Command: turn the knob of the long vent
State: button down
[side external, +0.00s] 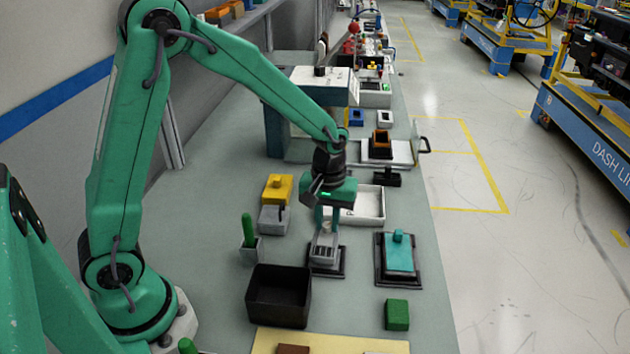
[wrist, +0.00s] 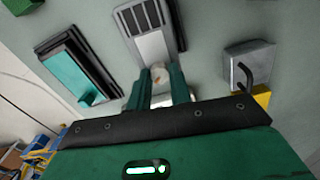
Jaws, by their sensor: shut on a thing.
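The long vent (side external: 324,256) is a pale grey block with dark slats on a dark base, below my gripper in the side view. In the wrist view the vent (wrist: 151,46) runs away from my fingers, slats at the far end. Its small pale round knob (wrist: 159,73) sits at the near end. My gripper (side external: 326,228) points down over the vent. In the wrist view my gripper's two green fingers (wrist: 162,82) stand on either side of the knob and are shut on it. The fingers partly hide the knob, and its turn angle cannot be told.
A teal block on a dark base (side external: 399,258) stands right of the vent. A black open bin (side external: 279,298) is in front, and a grey box with a dark handle (side external: 273,219) is at left. A white tray (side external: 368,206) lies behind. A green block (side external: 397,314) is at front right.

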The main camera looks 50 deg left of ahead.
aim_at(327, 225)
jog(key=shift+m, duration=0.3)
dwell(0.5)
jog(key=c, duration=1.3)
grip_release()
jog(key=shift+o, duration=0.2)
jog(key=shift+r, duration=0.1)
jog(key=shift+r, duration=3.8)
